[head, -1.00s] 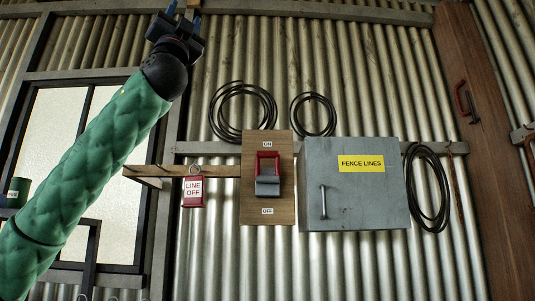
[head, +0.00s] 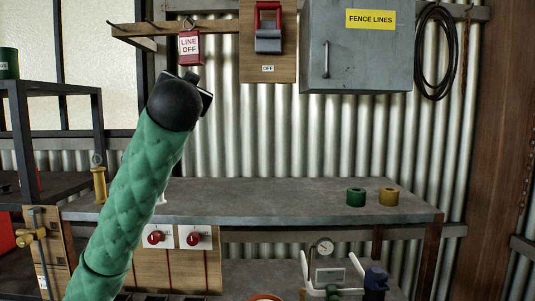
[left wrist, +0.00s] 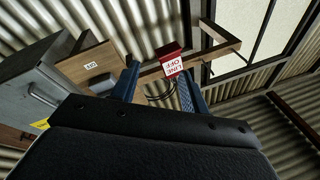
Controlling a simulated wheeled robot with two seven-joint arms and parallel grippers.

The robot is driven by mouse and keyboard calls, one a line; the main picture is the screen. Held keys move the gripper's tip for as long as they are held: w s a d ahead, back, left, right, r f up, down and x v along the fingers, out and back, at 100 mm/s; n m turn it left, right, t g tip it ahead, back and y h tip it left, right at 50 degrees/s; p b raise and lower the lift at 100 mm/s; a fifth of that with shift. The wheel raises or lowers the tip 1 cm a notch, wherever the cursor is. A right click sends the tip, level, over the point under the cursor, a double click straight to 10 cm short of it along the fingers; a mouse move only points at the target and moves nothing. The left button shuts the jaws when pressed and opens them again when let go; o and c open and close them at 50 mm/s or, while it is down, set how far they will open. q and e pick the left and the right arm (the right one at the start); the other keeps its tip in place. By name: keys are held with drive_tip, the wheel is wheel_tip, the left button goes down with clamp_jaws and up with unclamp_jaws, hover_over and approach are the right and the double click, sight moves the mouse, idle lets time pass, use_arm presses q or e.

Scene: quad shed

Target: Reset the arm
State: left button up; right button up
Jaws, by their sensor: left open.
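My left arm, in a green quilted sleeve, rises from the bottom left in the head view to a black wrist, and its gripper is mostly hidden there. In the left wrist view the two blue fingers of my left gripper (left wrist: 158,84) are apart, with nothing visibly held. Past them hangs a red "LINE OFF" tag (left wrist: 172,63). In the head view the tag (head: 190,47) hangs from the wooden rail (head: 215,27), just above my wrist. My right gripper is not in view.
A red-framed switch (head: 268,28) is on a wooden board beside the grey "FENCE LINES" box (head: 352,60). Below is a grey bench (head: 270,197) with a green ring (head: 356,197) and a yellow ring (head: 389,196); its middle is clear. A dark shelf (head: 100,130) stands at left.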

use_arm(q)
wheel_tip(320, 180, down, 29)
drive_tip(key=d+g+h, duration=0.2)
drive_tip(key=g+h, duration=0.1)
drive_tip(key=g, duration=0.2)
drive_tip(key=s+f+g+h, duration=0.15)
drive_tip(key=s+f, duration=0.35)
drive_tip(key=f, duration=0.7)
drive_tip(key=s+f+g, duration=0.3)
drive_tip(key=s+f, duration=0.1)
drive_tip(key=f, duration=0.8)
drive_tip(key=s+f+n+g, duration=0.1)
drive_tip(key=s+f+g, duration=0.1)
drive_tip(key=s+f, duration=0.7)
drive_tip(key=s+f+g, duration=0.2)
drive_tip(key=s+f, duration=0.4)
drive_tip(key=f, duration=0.6)
drive_tip(key=s+f+g, duration=0.2)
drive_tip(key=s+f, duration=0.5)
drive_tip(key=s, duration=0.3)
drive_tip(key=s+f+g, duration=0.3)
drive_tip(key=s+f, duration=0.4)
drive_tip(key=s, duration=0.4)
drive_tip(key=shift+d+f+n, duration=0.15)
drive_tip(key=shift+f+n, duration=0.15)
drive_tip(key=shift+f, duration=0.1)
